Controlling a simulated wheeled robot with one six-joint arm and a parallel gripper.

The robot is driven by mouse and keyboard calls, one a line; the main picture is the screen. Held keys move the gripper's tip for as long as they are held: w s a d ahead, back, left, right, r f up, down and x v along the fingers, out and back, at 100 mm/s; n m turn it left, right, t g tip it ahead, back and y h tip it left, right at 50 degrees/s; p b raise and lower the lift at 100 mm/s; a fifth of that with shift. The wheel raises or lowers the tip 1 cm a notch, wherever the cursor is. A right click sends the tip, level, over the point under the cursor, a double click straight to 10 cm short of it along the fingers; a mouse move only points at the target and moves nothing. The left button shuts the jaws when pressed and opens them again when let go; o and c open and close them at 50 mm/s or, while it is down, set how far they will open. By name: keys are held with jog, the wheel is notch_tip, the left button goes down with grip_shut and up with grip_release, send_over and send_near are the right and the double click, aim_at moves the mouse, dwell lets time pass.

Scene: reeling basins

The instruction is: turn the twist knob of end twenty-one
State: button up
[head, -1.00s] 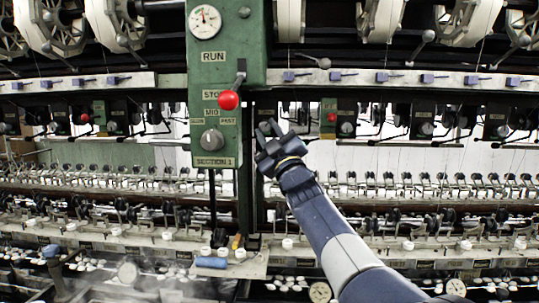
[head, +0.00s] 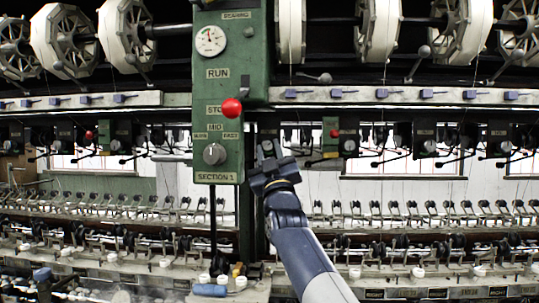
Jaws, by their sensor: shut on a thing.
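My gripper (head: 267,152) is just right of the green control column, in front of a row of small dark boxes with round grey knobs. It is shut on the knob of the box there, which the fingers and wrist mostly hide. I cannot read that box's number. Neighbouring knobs show uncovered to the right, one at the green-and-black box (head: 349,145) and one on a dark box (head: 430,146).
The green column (head: 228,50) carries a gauge (head: 210,40), a red-ball lever (head: 231,107) and a large grey knob (head: 214,154) close left of my gripper. Thin rods stick out below the boxes. Reels (head: 383,28) hang above; a crowded rail with white cups lies below.

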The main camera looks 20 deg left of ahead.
jog(key=shift+f, duration=0.15)
jog(key=o, duration=1)
jog(key=shift+b+v, duration=2.15)
jog(key=shift+v, duration=3.2)
